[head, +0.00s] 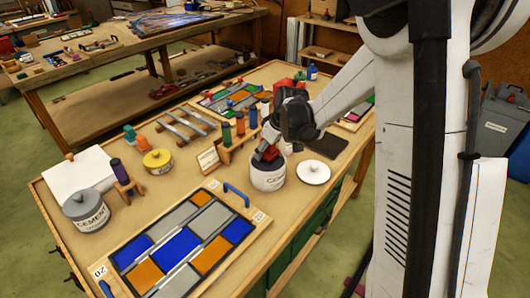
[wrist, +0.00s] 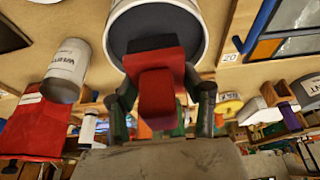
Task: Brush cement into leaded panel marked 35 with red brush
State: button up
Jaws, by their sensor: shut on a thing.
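My gripper (head: 268,150) is shut on the red brush (head: 271,154), over the open white cement pot (head: 267,181). In the wrist view, the red brush (wrist: 158,95) sits between my two fingers (wrist: 162,105), in front of the dark pot mouth (wrist: 195,40). The nearest leaded panel (head: 165,250), with blue, orange and grey panes, carries a tag reading 20. Other panels lie at the back (head: 215,99) and at the right edge (head: 352,122). I cannot read a 35 on either.
A white lid (head: 313,172) lies right of the pot. A wooden rack (head: 228,150) with several coloured handles stands behind. A grey lidded cement pot (head: 86,215) and a yellow tin (head: 158,162) are at the left. A dark flat pad (head: 326,145) lies behind the lid.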

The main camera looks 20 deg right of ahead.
jog(key=shift+r+p, duration=0.65)
jog(key=shift+r, duration=1.05)
